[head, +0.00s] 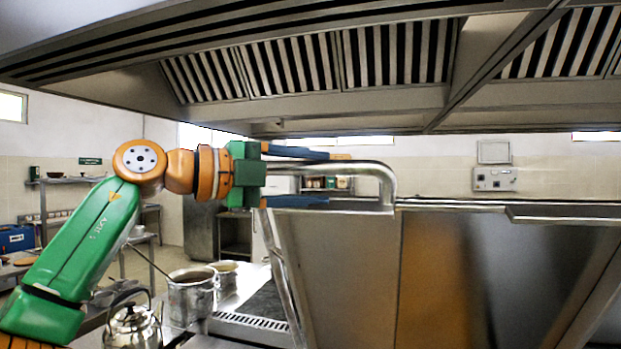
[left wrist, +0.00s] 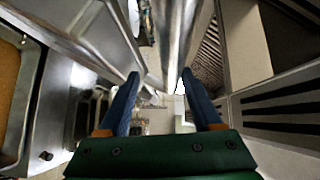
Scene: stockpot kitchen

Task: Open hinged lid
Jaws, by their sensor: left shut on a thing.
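The large steel hinged lid (head: 345,262) stands raised and steeply tilted in the right half of the head view. Its tubular handle (head: 350,168) runs along the top left edge and bends down to the lid. My left gripper (head: 330,179) is at the handle, with one blue finger above the bar and one below, shut on it. In the left wrist view the handle bar (left wrist: 175,35) runs between the two fingers (left wrist: 160,74) of the gripper. The exact contact is hard to see. My right gripper is not in view.
A ventilation hood (head: 300,65) hangs close above the arm and lid. Steel pots (head: 190,298) and a kettle (head: 132,328) stand on the stove at lower left. A wall control box (head: 495,179) is far behind the lid.

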